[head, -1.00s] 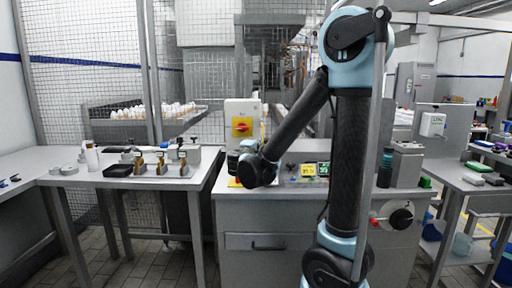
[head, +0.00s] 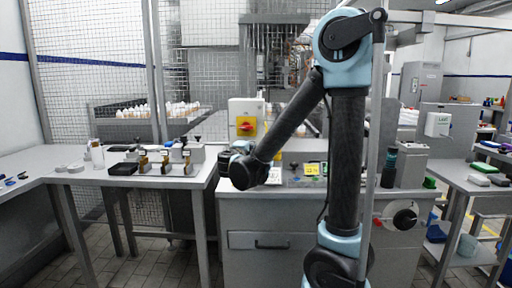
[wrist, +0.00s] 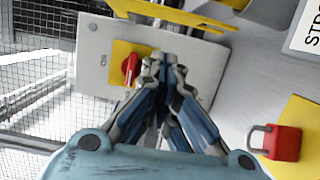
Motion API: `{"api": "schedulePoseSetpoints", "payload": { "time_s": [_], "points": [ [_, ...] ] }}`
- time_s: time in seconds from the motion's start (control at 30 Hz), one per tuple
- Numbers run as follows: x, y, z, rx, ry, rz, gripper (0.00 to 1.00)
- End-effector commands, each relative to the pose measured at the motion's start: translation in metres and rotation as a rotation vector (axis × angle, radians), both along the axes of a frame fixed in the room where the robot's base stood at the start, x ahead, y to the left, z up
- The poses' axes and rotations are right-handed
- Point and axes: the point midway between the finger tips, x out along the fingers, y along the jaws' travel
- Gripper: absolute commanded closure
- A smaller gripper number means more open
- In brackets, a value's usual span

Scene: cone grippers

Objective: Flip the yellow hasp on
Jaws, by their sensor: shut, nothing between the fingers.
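The white switch box (head: 234,107) stands on the grey cabinet, with a yellow plate and a red rotary knob (head: 246,127) on its face. In the wrist view the box, its yellow plate (wrist: 122,52) and the red knob (wrist: 130,68) are close to my gripper (wrist: 166,62). My gripper is shut and empty, its fingertips just right of the knob; contact cannot be told. A long yellow strip (wrist: 175,12) runs along the box's upper edge; I cannot tell surely whether it is the hasp. In the head view my gripper is mostly hidden by my wrist.
A red padlock (wrist: 281,143) lies on a yellow surface at the lower right of the wrist view. The left table (head: 82,178) holds a black tray (head: 123,169) and several small brass-coloured items. A dark green bottle (head: 389,167) stands on the cabinet's right.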

Motion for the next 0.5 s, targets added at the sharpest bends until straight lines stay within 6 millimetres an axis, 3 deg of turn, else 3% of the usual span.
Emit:
{"api": "schedulePoseSetpoints", "payload": {
  "time_s": [0.2, 0.5],
  "points": [
    [-0.036, 0.005, 0.000, 0.000, 0.000, 0.003, 1.00],
    [-0.070, 0.008, 0.000, 0.000, 0.000, -0.002, 1.00]
  ]
}}
